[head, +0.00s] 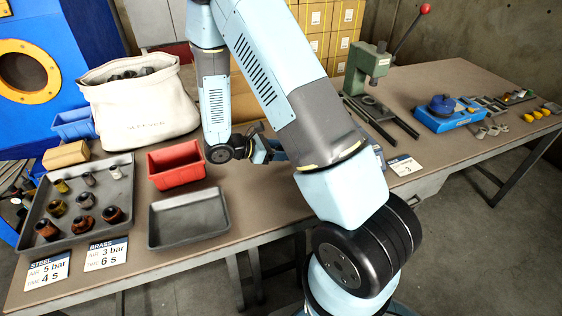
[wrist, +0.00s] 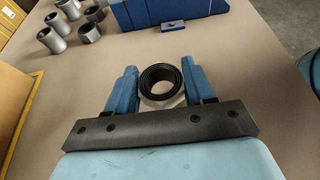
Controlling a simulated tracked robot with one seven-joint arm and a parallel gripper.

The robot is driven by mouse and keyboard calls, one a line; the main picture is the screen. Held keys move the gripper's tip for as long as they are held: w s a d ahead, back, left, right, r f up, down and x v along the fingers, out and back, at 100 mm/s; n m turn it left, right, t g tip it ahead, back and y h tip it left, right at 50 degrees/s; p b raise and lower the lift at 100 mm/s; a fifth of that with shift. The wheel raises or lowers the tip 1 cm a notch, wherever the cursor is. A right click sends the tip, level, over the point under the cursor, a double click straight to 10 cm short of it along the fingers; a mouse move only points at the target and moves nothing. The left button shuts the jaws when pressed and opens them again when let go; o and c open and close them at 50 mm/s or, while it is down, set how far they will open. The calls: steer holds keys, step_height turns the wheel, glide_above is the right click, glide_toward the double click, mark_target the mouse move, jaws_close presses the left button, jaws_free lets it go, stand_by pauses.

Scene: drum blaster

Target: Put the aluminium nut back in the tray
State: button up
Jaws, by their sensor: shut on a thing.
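My gripper (wrist: 157,88) shows in the wrist view with its two blue fingers shut on a ring-shaped nut (wrist: 160,76). The nut has a dark ridged inside and a pale silvery outer side, and its open end faces the camera. In the head view my gripper (head: 268,150) is over the table behind my arm, and the nut cannot be made out there. A large grey tray (head: 125,210) at the left holds several brown, yellowish and silvery fittings. A smaller grey tray (head: 190,241) beside it is empty. My gripper is apart from both trays.
A red bin (head: 176,166) stands behind the empty tray, with a white sack (head: 140,112) farther back. A green press (head: 368,66) and a blue fixture (head: 445,118) stand on the right. Several silvery cylinders (wrist: 49,39) lie at the upper left of the wrist view.

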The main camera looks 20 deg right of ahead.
mark_target(285, 166)
steer(key=shift+s+d+f, duration=0.1)
steer(key=shift+d+f, duration=0.4)
steer(key=shift+f, duration=0.1)
steer(key=shift+d+f, duration=0.2)
steer(key=shift+f, duration=1.55)
steer(key=o, duration=1)
steer(key=shift+o, duration=0.2)
